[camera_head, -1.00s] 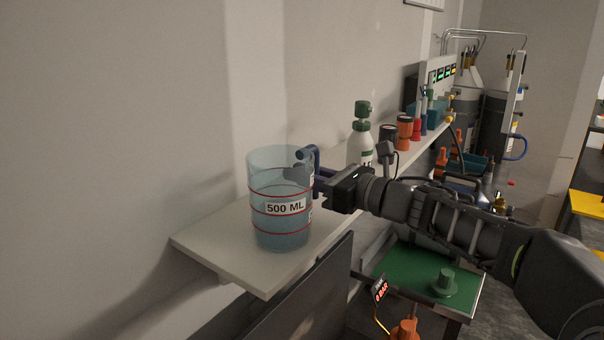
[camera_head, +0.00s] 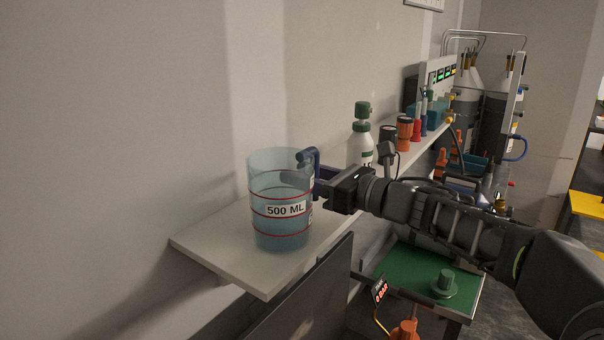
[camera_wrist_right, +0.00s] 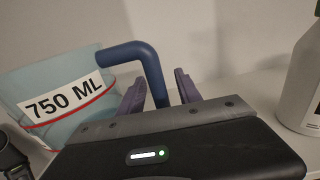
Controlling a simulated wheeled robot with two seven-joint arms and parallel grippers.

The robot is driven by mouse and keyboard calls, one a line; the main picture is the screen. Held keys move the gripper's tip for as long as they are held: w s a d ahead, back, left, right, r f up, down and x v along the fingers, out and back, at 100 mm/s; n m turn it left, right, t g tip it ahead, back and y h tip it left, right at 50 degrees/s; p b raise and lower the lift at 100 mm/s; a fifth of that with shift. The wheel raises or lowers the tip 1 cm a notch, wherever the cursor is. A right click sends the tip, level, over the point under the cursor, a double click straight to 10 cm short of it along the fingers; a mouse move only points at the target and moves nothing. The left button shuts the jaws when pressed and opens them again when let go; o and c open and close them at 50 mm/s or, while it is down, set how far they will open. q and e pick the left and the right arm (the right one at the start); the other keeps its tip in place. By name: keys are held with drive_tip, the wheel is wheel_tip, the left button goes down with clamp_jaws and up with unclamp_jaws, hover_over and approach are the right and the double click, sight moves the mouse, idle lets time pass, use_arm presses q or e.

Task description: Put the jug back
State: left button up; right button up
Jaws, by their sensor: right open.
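The jug (camera_head: 281,228) is a clear blue-tinted cup with red lines, a "500 ML" label and a dark blue handle (camera_head: 316,160). It stands upright on the near end of the pale shelf (camera_head: 215,255). My right gripper (camera_head: 316,178) is at the handle side of the jug. In the right wrist view the jug (camera_wrist_right: 35,75) shows a "750 ML" label, and the handle (camera_wrist_right: 152,68) comes down between the two purple fingers of my right gripper (camera_wrist_right: 160,90). The fingers stand apart, with gaps beside the handle. My left gripper is not in view.
A white bottle with a green cap (camera_head: 360,145) stands on the shelf just beyond my gripper, and orange and red containers (camera_head: 404,133) are farther along. A dark panel (camera_head: 300,300) stands in front of the shelf. A green board (camera_head: 410,275) lies to the right, below.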

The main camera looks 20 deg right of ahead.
drive_tip(key=b+v, duration=0.2)
drive_tip(key=v, duration=1)
drive_tip(key=shift+w+f, duration=0.1)
